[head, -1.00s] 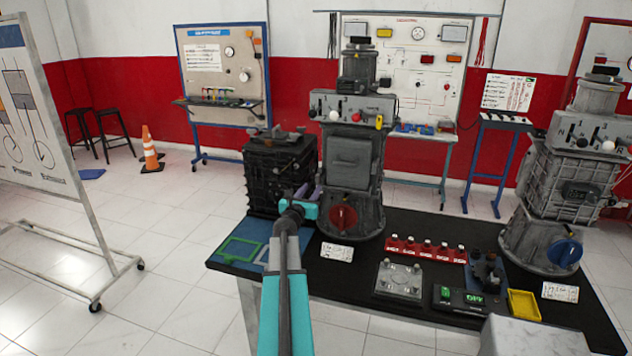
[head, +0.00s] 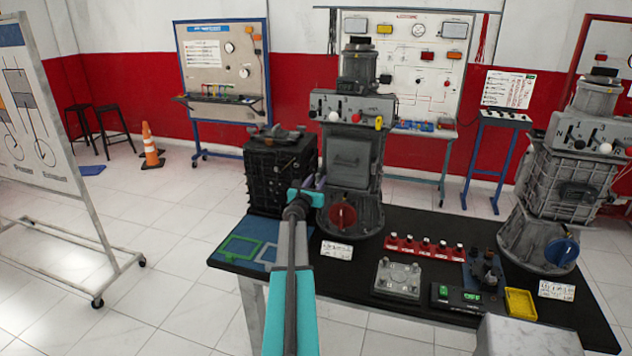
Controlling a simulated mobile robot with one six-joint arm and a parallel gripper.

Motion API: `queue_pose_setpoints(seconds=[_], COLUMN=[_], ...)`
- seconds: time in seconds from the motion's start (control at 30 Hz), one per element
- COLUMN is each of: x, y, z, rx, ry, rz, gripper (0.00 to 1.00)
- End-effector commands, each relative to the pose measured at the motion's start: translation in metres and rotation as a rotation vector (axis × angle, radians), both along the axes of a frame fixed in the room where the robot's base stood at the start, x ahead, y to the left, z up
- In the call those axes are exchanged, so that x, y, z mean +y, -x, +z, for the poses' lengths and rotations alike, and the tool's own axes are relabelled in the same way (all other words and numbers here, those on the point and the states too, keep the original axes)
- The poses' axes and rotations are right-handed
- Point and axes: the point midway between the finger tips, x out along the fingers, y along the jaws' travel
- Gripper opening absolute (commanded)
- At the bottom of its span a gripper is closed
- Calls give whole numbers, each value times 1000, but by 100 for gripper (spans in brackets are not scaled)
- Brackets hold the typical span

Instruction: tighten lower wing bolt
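My arm reaches forward to the lower left side of the middle grey engine trainer (head: 352,160). My gripper (head: 318,184) is at its end, with small pale purple fingers beside the trainer, close to the black engine block. The fingers are small and partly covered by my wrist, so I cannot tell whether they are open or shut. I cannot make out the lower wing bolt; that side of the trainer is largely hidden by my wrist.
The black engine block (head: 278,175) stands close on the left. The black-topped table (head: 430,222) carries green and blue frames (head: 240,247), a red rack (head: 424,247), a grey plate (head: 397,278) and a yellow tray (head: 520,304). A second grey trainer (head: 575,180) stands right. Floor is open left.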

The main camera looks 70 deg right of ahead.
Motion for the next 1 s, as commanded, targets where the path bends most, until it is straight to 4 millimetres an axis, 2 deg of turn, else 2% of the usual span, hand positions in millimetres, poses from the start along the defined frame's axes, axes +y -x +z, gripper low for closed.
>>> queue_pose_setpoints(seconds=[0.3, 0.47, 0.5, 1.0], x=[-1, 0, 0, 0], y=[0, 0, 0, 0], z=[0, 0, 0, -3], rx=[0, 0, 0, -46], ry=[0, 0, 0, -3], rz=[0, 0, 0, 0], gripper=[30, 3, 0, 0])
